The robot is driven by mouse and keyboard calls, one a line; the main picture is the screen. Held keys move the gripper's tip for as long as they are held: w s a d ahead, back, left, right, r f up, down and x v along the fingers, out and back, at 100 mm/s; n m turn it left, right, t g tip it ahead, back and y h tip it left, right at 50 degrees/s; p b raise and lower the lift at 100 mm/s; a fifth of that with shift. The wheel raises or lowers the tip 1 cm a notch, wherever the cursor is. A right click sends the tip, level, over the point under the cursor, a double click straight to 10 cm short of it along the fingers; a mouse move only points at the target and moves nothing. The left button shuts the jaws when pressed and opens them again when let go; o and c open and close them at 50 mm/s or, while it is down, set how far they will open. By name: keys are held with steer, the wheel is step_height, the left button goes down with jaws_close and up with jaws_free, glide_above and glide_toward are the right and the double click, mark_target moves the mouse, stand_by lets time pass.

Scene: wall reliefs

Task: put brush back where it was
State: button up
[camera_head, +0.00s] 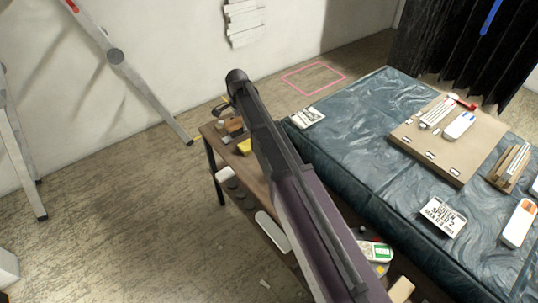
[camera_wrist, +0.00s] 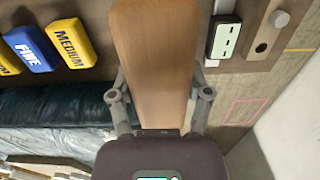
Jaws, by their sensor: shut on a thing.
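In the wrist view my gripper (camera_wrist: 162,98) has its two fingers on either side of a broad brown wooden piece, which I take to be the brush (camera_wrist: 157,60). In the head view my arm crosses the middle of the picture over the wooden bench (camera_head: 213,132). Neither my fingers nor the brush can be made out there.
Yellow MEDIUM (camera_wrist: 74,43) and blue FINE (camera_wrist: 30,48) blocks lie left of the brush; a white slotted piece (camera_wrist: 224,38) lies right. The cloth-covered table (camera_head: 350,125) holds a board (camera_head: 415,137) and a sign (camera_head: 443,217). A pink outline (camera_head: 313,78) marks clear floor.

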steer(key=shift+w+d, duration=0.35)
steer(key=shift+d, duration=0.15)
steer(key=shift+d, duration=0.1)
steer(key=s+d+f+b, duration=0.3)
steer(key=s+d, duration=0.2)
steer(key=d, duration=0.1)
steer(key=shift+d+f+b, duration=0.15)
steer(key=shift+f+b, duration=0.15)
step_height(320, 180, down, 6)
steer(key=b, duration=0.6)
steer(key=shift+f, duration=0.15)
stand_by(0.5)
steer(key=shift+f+b, duration=1.85)
steer(key=shift+b, duration=0.2)
steer(key=shift+f, duration=0.15)
